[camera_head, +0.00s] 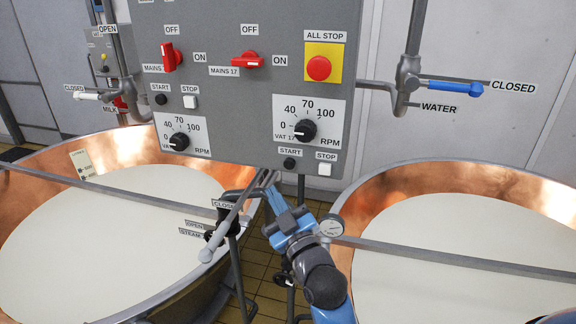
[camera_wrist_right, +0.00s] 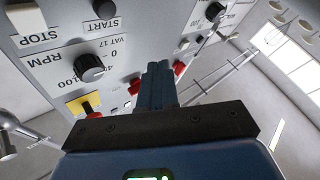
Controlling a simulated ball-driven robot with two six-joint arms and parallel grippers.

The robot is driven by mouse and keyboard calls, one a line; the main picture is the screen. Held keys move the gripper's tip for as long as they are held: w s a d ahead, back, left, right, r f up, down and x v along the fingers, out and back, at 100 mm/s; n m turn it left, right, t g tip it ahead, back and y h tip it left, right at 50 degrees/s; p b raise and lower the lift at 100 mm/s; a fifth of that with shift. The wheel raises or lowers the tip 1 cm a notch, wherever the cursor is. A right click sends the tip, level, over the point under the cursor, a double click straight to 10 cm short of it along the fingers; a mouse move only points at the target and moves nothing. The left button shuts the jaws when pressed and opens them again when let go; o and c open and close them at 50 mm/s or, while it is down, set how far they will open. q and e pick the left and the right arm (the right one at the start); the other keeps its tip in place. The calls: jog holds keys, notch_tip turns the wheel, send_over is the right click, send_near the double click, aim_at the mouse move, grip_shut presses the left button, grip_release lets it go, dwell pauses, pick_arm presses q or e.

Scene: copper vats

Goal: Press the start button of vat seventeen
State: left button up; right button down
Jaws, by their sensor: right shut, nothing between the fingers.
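The start button of vat seventeen (camera_head: 289,163) is a small black round button at the bottom of the grey control panel (camera_head: 225,110), under the VAT 17 speed knob (camera_head: 305,130). A white square stop button (camera_head: 325,169) sits to its right. In the wrist view the start button (camera_wrist_right: 104,9) shows at the top left, beside the stop button (camera_wrist_right: 27,20). My right gripper (camera_head: 268,183) is shut and empty, below and to the left of the start button in the head view. Its closed fingers (camera_wrist_right: 157,82) show in the wrist view, apart from the button. My left gripper is not in view.
A red all-stop button (camera_head: 319,68) and a red mains 17 switch (camera_head: 248,60) sit higher on the panel. Copper vats (camera_head: 130,145) (camera_head: 470,180) stand on both sides.

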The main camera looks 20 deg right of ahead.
aim_at(289, 164)
jog(key=w+d+b, duration=0.3)
jog(key=w+d, duration=0.2)
jog(key=w, duration=0.2)
jog(key=shift+w, duration=0.15)
dwell(0.3)
jog(key=shift+w+d+b, duration=0.1)
jog(key=shift+b, duration=0.25)
dwell(1.8)
jog(key=shift+w+d, duration=0.2)
jog(key=shift+w, duration=0.05)
jog(key=shift+w+d+b, duration=0.25)
jog(key=shift+w+b, duration=0.15)
jog(key=shift+b, duration=0.1)
dwell(0.9)
jog(key=shift+s+a, duration=0.1)
jog(key=shift+s, duration=0.05)
jog(key=shift+s+a, duration=0.4)
jog(key=shift+s, duration=0.2)
